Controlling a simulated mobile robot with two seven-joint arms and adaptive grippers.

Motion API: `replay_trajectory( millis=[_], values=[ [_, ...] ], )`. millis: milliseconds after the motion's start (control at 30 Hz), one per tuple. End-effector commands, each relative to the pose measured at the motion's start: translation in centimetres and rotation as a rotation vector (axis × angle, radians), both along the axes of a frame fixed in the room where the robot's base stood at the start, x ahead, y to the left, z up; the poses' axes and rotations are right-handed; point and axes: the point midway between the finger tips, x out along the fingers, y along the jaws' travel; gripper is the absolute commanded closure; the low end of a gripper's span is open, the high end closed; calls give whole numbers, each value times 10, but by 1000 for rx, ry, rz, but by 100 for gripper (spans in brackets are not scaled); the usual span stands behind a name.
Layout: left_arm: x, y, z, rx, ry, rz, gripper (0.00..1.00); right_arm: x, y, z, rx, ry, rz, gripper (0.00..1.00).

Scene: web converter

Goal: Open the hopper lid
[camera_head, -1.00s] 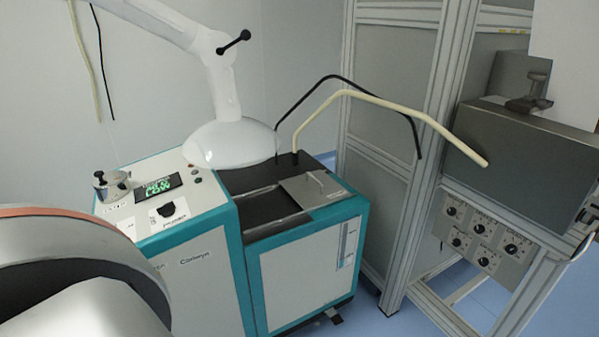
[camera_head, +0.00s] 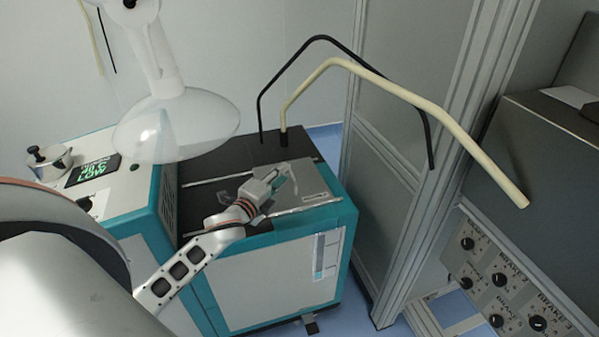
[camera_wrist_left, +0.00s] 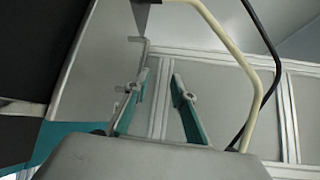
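The hopper lid (camera_head: 314,180) is a flat grey metal plate on top of the teal and white machine (camera_head: 275,262). It appears closed, lying level with the dark top. In the left wrist view the lid (camera_wrist_left: 95,75) is a grey panel at left, with a thin bent handle (camera_wrist_left: 146,50) standing off it. My left gripper (camera_head: 284,176) is over the lid and hides its handle in the head view. In the left wrist view its two teal fingers (camera_wrist_left: 162,78) are apart, with the handle near the left finger; I cannot tell whether they touch. My right gripper is not in view.
A cream bent tube (camera_head: 400,92) and a black one (camera_head: 345,44) arch behind and right of the lid. A clear dome (camera_head: 178,125) hangs over the machine's left part. A metal frame (camera_head: 450,130) and a brake control panel (camera_head: 505,285) stand at right.

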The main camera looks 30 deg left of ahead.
Motion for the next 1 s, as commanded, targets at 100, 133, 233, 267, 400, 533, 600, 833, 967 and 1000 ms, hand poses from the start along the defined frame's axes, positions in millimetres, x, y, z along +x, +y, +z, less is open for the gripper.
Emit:
replay_trajectory(
  millis=[100, 133, 233, 267, 400, 533, 600, 833, 967, 1000],
  values=[
    [-2, 1, -26, 2, 12, 0, 75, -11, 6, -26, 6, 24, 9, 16],
    [-3, 1, -32, 2, 16, 1, 75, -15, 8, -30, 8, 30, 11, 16],
    [-3, 1, -39, 0, 20, 1, 75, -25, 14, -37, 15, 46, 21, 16],
    [-2, 1, -39, -1, 20, 1, 75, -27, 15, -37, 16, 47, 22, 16],
    [9, 2, -39, -2, 19, 1, 75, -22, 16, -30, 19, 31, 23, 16],
    [27, 3, -41, -1, 17, 1, 75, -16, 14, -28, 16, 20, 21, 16],
    [38, 4, -43, -3, 18, 1, 75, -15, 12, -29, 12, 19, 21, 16],
    [65, 6, -48, -3, 20, 1, 75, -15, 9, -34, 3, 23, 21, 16],
    [72, 7, -50, -3, 21, 0, 75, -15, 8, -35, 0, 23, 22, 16],
    [73, 7, -50, -3, 21, 0, 75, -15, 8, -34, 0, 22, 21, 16]
  ],
)
